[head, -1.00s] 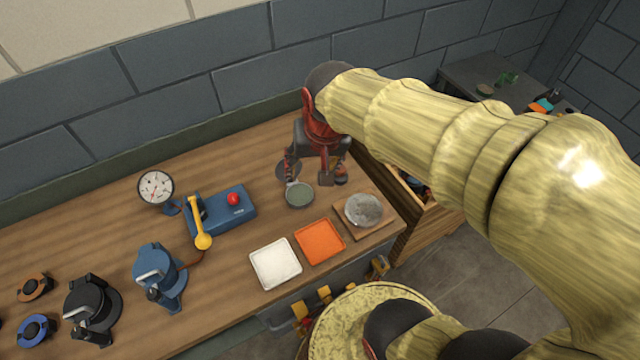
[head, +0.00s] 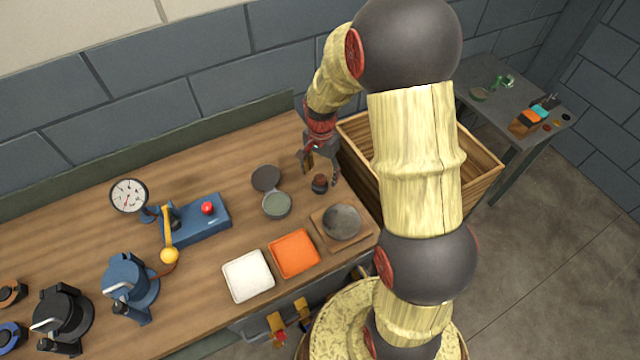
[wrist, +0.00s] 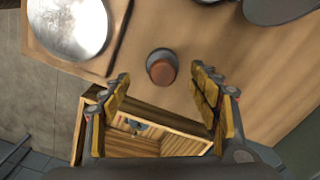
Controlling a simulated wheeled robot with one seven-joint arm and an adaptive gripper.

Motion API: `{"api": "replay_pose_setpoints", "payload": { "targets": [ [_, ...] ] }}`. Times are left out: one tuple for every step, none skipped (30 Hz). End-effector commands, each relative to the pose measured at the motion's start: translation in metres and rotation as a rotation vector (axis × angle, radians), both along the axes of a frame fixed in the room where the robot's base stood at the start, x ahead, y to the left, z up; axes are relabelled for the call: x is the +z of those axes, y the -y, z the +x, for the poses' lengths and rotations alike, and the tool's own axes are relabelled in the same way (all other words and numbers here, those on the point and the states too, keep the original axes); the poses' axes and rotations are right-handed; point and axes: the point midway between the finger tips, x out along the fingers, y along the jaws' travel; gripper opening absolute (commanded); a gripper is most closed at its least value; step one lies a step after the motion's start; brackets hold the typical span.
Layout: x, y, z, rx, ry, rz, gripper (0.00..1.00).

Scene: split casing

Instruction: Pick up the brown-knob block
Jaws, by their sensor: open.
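The brown-knob block (head: 320,183) is a small dark grey piece with a rounded brown top. It stands upright on the wooden table near its right end. In the wrist view the block (wrist: 161,67) shows from above, just beyond the fingertips and roughly centred between them. My gripper (head: 321,172) is above and behind the block in the head view, pointing down. In the wrist view my gripper (wrist: 163,84) has its yellow-padded fingers spread wide with nothing between them. I see no contact with the block.
A silver disc (head: 342,222) lies on a wooden board in front of the block. Two round dark pieces, one being a grey-green dish (head: 277,204), lie to its left. Orange (head: 294,254) and white (head: 248,276) trays are nearer the front. An open wooden crate (head: 478,172) stands beyond the table's right edge.

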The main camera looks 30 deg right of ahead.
Motion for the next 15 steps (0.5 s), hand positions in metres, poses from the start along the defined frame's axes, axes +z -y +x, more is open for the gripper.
{"api": "replay_pose_setpoints", "payload": {
  "targets": [
    [-0.005, 0.000, 0.000, 0.001, 0.000, 0.000, 0.61],
    [-0.006, 0.000, 0.000, 0.001, 0.000, 0.000, 0.61],
    [-0.009, 0.000, 0.001, 0.001, 0.000, 0.000, 0.61],
    [-0.011, -0.001, 0.001, 0.001, 0.000, 0.000, 0.61],
    [-0.014, -0.001, 0.001, 0.002, 0.000, 0.000, 0.61],
    [-0.019, -0.001, 0.001, 0.002, -0.001, 0.000, 0.61],
    [-0.023, -0.001, 0.001, 0.002, -0.001, 0.000, 0.61],
    [-0.028, -0.001, 0.002, 0.002, -0.001, 0.000, 0.61],
    [-0.034, -0.002, 0.003, 0.002, -0.001, 0.000, 0.61],
    [-0.039, -0.002, 0.003, 0.003, -0.001, 0.000, 0.61],
    [-0.043, -0.002, 0.003, 0.002, -0.001, 0.000, 0.61],
    [-0.048, -0.002, 0.003, 0.002, -0.001, 0.000, 0.61],
    [-0.051, -0.002, 0.003, 0.002, 0.000, 0.000, 0.61],
    [-0.054, -0.002, 0.004, 0.002, 0.000, 0.000, 0.61],
    [-0.055, -0.001, 0.004, 0.002, 0.001, 0.000, 0.61]
  ]
}}
